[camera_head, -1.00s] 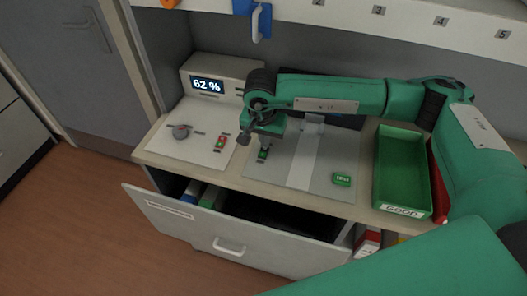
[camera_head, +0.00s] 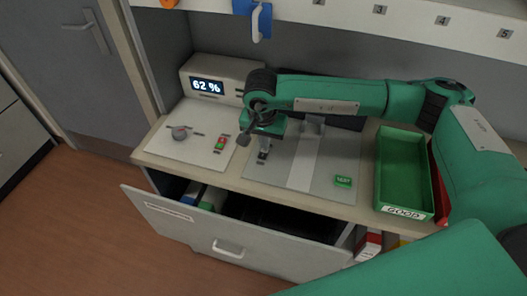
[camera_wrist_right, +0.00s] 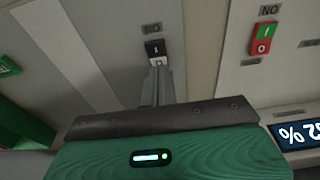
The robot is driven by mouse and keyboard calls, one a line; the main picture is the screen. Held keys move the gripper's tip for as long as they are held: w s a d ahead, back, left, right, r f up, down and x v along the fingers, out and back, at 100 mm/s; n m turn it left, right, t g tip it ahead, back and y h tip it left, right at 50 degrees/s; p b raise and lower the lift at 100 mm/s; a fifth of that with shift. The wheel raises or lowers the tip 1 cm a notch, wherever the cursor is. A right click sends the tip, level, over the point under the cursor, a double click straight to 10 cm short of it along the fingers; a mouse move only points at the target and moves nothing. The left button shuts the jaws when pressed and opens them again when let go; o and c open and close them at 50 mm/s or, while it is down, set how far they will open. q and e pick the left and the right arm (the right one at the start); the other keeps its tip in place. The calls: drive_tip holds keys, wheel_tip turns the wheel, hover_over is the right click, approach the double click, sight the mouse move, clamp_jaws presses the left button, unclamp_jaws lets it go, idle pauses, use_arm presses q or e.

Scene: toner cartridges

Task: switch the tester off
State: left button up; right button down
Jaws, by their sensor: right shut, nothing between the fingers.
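The tester (camera_head: 222,72) stands at the back left of the worktop, and its display (camera_head: 207,86) reads "62 %". On the grey plate in front, a small rocker switch (camera_head: 263,156) lies right under my right gripper (camera_head: 264,139). In the right wrist view this switch (camera_wrist_right: 155,46) is black, with no green lit, and an ON label beside it. My right gripper (camera_wrist_right: 157,68) is shut and empty, its fingertips at the switch's edge; I cannot tell whether they touch it. Another switch, red and green (camera_head: 221,143), sits on the white panel to the left. My left gripper is out of view.
A grey knob (camera_head: 180,133) is on the white panel (camera_head: 165,150). A green TEST button (camera_head: 343,181) is on the grey plate. A green bin labelled GOOD (camera_head: 403,210) stands at the right. A drawer (camera_head: 200,232) below is pulled open. A shelf (camera_head: 410,18) runs along the back.

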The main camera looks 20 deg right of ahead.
sight(265, 151)
wheel_tip(265, 151, up, 6)
drive_tip(key=p, duration=0.1)
idle(0.5)
drive_tip(key=shift+s, duration=0.1)
idle(0.3)
